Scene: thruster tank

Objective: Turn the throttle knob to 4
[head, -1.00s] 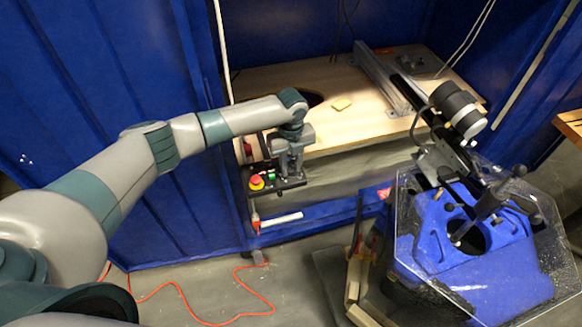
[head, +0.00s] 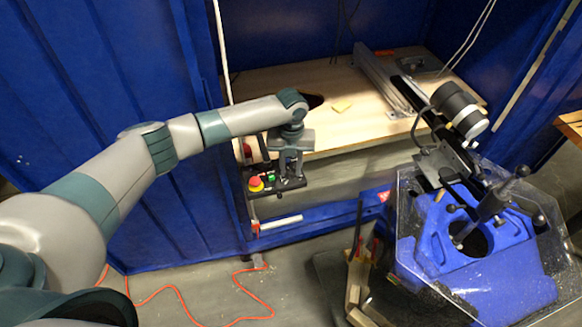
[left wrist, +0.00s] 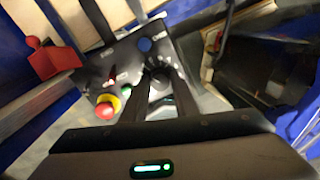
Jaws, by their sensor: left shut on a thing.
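The throttle knob (left wrist: 158,82) is a black knob on a dark control panel (left wrist: 112,72) in the left wrist view. My left gripper (left wrist: 160,88) is shut on it, with one dark finger on each side. The knob's pointer and scale marks are too blurred to read. In the head view the panel (head: 262,187) sits at the front edge of the bench, and my left gripper (head: 291,175) reaches down over its right part, hiding the knob. My right gripper is in neither view.
On the panel are a red emergency button on a yellow ring (left wrist: 105,106), a green button (left wrist: 126,90) and a blue button (left wrist: 145,45). A red part (left wrist: 47,58) stands left of it. A blue tank with a clear cover (head: 470,260) stands at right.

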